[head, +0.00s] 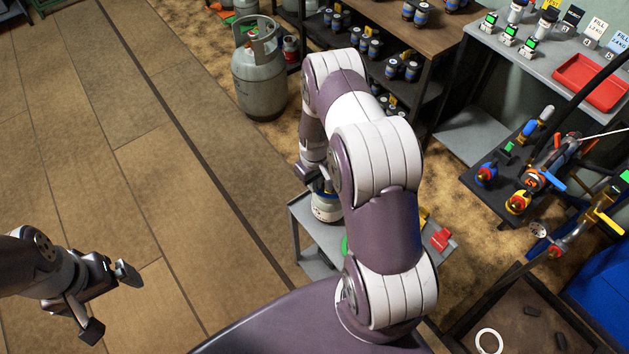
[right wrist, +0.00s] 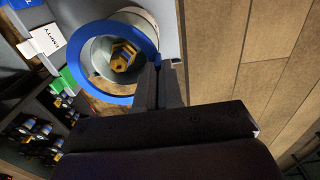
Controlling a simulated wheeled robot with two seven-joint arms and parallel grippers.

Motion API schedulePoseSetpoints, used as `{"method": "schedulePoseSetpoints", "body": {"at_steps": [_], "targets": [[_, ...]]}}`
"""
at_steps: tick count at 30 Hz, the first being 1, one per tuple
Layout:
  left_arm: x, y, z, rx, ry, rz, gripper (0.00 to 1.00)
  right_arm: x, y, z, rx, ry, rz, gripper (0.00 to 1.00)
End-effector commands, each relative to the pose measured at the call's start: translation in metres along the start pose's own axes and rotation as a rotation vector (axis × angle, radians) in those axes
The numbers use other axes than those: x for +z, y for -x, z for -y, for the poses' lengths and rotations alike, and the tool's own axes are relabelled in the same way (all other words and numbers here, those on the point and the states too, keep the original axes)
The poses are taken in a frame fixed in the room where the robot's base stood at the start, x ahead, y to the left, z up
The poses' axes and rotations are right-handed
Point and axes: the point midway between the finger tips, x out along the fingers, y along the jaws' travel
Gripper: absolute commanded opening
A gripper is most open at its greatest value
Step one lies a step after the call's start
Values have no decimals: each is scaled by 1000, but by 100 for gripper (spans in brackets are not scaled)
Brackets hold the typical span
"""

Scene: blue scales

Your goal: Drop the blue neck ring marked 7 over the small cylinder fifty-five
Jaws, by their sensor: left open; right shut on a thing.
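The blue neck ring (right wrist: 146,36) is held flat at its edge by my right gripper (right wrist: 156,78), which is shut on it. Through the ring in the right wrist view I see a pale small cylinder (right wrist: 98,55) with a brass valve (right wrist: 122,57). The ring looks off-centre over it; I cannot tell the height gap. In the head view this cylinder (head: 325,208) stands on a small grey stand, with my right gripper (head: 308,176) at its top, partly hidden by my arm. No number is readable. My left gripper (head: 110,302) is open and empty at the lower left.
The grey stand (head: 302,212) also bears a red block (head: 440,239) and a white EMPTY tag (right wrist: 45,42). A big grey gas cylinder (head: 259,80) stands behind on the floor. Shelves with several small cylinders (head: 365,45) lie beyond. The left floor is clear.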

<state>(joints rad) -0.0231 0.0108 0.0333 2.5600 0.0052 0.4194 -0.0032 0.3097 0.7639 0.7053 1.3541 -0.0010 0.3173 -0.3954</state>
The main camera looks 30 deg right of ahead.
Motion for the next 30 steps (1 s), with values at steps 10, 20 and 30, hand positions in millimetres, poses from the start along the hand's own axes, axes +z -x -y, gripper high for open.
{"method": "schedulePoseSetpoints", "body": {"at_steps": [10,20,30], "targets": [[2,-13,0,0,0,0,100,0,-16,0,0,0,0,0],[3,-24,0,0,0,0,100,0,-30,0,0,0,1,0],[3,-28,0,0,0,0,100,0,-35,0,0,0,0,0]]}}
